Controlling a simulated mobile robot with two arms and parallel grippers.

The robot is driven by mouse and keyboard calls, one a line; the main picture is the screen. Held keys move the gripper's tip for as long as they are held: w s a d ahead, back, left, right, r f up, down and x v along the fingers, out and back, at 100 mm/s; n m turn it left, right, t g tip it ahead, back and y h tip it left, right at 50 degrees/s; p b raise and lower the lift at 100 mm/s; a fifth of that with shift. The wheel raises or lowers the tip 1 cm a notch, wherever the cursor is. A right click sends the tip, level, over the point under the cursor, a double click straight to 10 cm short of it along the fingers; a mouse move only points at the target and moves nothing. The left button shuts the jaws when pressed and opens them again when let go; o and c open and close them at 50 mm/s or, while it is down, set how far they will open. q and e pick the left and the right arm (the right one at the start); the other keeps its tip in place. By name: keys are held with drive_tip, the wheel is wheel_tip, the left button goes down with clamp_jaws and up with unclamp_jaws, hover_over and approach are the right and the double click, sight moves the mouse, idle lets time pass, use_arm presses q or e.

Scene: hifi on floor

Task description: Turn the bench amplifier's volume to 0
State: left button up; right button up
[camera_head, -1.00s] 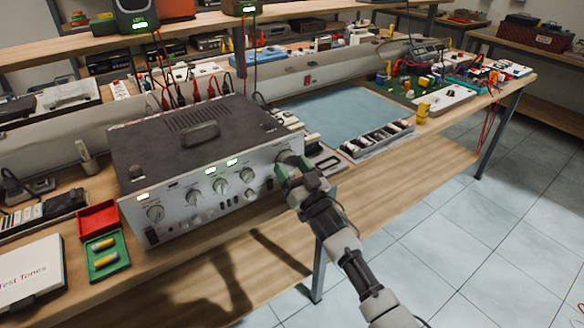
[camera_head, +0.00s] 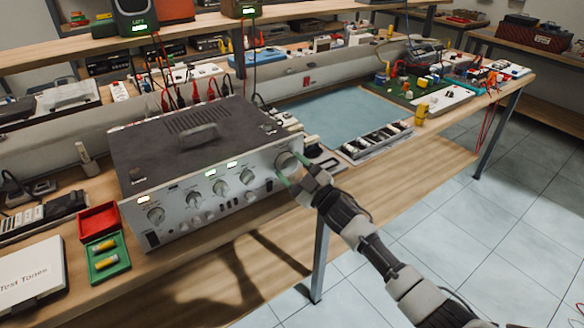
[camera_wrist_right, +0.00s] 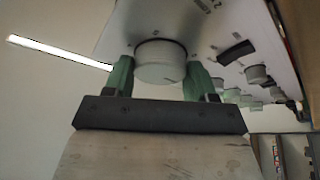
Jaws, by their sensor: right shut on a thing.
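The bench amplifier (camera_head: 195,165) is a grey box with a silver front panel that stands on the wooden bench. Its large volume knob (camera_head: 287,161) is at the right end of the front panel. My right gripper (camera_head: 293,171) is at this knob with its green fingers on either side. In the right wrist view the round knob (camera_wrist_right: 160,62) sits between the two fingers of the right gripper (camera_wrist_right: 158,78), which is shut on it. The knob's pointer and scale reading cannot be made out. My left gripper is not in view.
Several smaller knobs (camera_head: 220,187) line the front panel left of the gripper. A red tray (camera_head: 83,232) and a green tray (camera_head: 122,262) lie left of the amplifier. A slide-control strip (camera_head: 375,142) lies to its right. Open floor is in front of the bench.

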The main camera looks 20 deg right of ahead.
drive_tip(key=n+g, duration=0.1)
drive_tip(key=n, duration=0.2)
drive_tip(key=n+g+y+p, duration=0.1)
drive_tip(key=n, duration=0.1)
drive_tip(key=shift+d+r+n, duration=0.15)
drive_tip(key=shift+r+n, duration=0.05)
drive_tip(key=shift+n, duration=0.2)
drive_tip(key=shift+n+g+p, duration=1.1)
drive_tip(key=shift+n+p, duration=0.2)
drive_tip(key=shift+n, duration=1.1)
drive_tip(key=o, duration=0.9)
drive_tip(key=shift+b+v, duration=0.7)
drive_tip(key=shift+v, duration=4.7)
